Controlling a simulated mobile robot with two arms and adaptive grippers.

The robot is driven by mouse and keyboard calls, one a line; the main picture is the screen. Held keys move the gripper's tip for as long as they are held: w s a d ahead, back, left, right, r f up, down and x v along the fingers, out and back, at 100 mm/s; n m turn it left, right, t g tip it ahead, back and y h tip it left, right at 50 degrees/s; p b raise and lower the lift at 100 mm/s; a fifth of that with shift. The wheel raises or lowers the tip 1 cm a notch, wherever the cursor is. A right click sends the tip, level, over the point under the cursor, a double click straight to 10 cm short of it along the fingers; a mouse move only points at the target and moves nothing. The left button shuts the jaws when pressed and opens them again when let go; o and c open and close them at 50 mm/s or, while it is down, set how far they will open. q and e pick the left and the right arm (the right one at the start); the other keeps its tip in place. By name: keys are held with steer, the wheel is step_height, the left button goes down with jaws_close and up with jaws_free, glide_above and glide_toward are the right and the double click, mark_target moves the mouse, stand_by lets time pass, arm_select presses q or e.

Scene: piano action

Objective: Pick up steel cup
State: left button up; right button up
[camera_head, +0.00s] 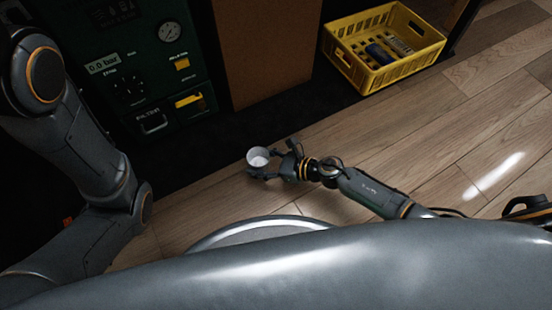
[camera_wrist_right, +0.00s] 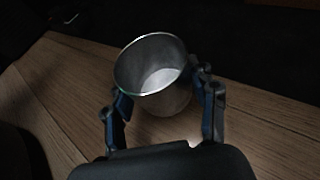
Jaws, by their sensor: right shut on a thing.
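The steel cup (camera_head: 258,158) is a small grey metal cup, seen near the middle of the head view. My right gripper (camera_head: 267,162) is shut on it, with its fingers on the cup's two sides. In the right wrist view the cup (camera_wrist_right: 155,77) shows its open rim and empty inside, tilted in the picture, between the two fingers of the right gripper (camera_wrist_right: 162,105). The wood floor lies below it; I cannot tell how high the cup is above it. My left arm comes in at the left of the head view, but its gripper is out of frame.
A yellow crate (camera_head: 384,45) with several items stands at the upper right. A dark green machine (camera_head: 125,60) with a gauge and yellow parts stands at the upper left, beside a brown panel (camera_head: 265,50). The wood floor (camera_head: 420,120) is clear between the crate and my right arm.

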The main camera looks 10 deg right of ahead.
steer(key=shift+s+a+r+p, duration=0.1)
steer(key=shift+s+a+p, duration=0.15)
steer(key=shift+s, duration=0.35)
steer(key=shift+s+a+p, duration=0.25)
steer(key=shift+s, duration=0.35)
steer(key=shift+s+a+p, duration=0.15)
steer(key=shift+s+a, duration=0.05)
steer(key=shift+s, duration=0.45)
steer(key=shift+s+a+p, duration=0.1)
steer(key=shift+s+a, duration=0.15)
steer(key=shift+s, duration=0.4)
steer(key=shift+s+a+p, duration=0.15)
steer(key=shift+s+a, duration=0.05)
steer(key=shift+s, duration=0.45)
